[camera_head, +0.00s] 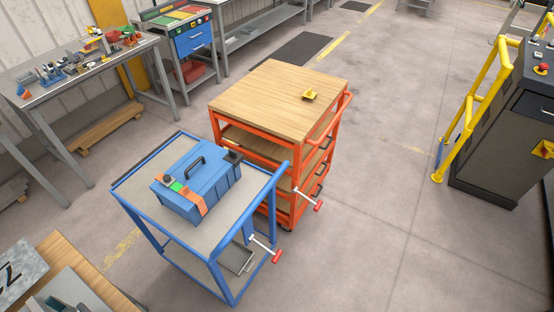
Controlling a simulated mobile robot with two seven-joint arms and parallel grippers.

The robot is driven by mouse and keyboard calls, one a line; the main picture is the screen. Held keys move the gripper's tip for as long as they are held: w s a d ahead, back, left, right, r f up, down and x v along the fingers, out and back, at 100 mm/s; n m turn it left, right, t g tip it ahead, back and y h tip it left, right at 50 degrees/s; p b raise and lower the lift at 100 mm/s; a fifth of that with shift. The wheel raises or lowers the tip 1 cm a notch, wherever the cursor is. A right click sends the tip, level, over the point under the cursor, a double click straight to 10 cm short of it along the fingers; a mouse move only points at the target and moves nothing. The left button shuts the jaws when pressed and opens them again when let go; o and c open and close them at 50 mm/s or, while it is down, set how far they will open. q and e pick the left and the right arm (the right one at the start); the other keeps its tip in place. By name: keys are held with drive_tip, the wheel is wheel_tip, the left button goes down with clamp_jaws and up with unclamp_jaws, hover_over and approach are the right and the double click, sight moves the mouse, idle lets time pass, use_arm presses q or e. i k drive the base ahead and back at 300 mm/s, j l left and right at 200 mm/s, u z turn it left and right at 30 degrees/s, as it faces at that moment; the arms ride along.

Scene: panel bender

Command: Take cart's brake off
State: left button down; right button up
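An orange cart (262,88) with a wooden top and wooden lower shelves stands in the middle. A white rod with a red handle (318,205) sticks out at its lower front right corner. A blue cart (228,228) stands in front of it, close by. A similar white rod with a red handle (277,255) sticks out at its lower right side. These look like brake levers; whether either is engaged I cannot tell. Neither of my grippers is in view.
A blue toolbox (197,185) sits on the blue cart. A small yellow item (310,95) lies on the orange cart. A workbench (105,70) stands at the left. A yellow rail (473,105) and dark console (505,135) stand at the right. The floor between is clear.

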sight(277, 255)
drive_tip(key=k, duration=0.6)
drive_tip(key=i+l+u, duration=0.35)
drive_tip(key=l, duration=0.25)
drive_tip(key=i+l+u, duration=0.15)
drive_tip(key=i+l, duration=0.15)
drive_tip(key=l, duration=0.25)
drive_tip(key=i+l+z, duration=0.1)
drive_tip(key=l, duration=0.25)
drive_tip(key=i+l, duration=0.25)
drive_tip(key=l, duration=0.15)
drive_tip(key=i+l, duration=0.2)
drive_tip(key=l, duration=0.15)
drive_tip(key=k+z, duration=0.05)
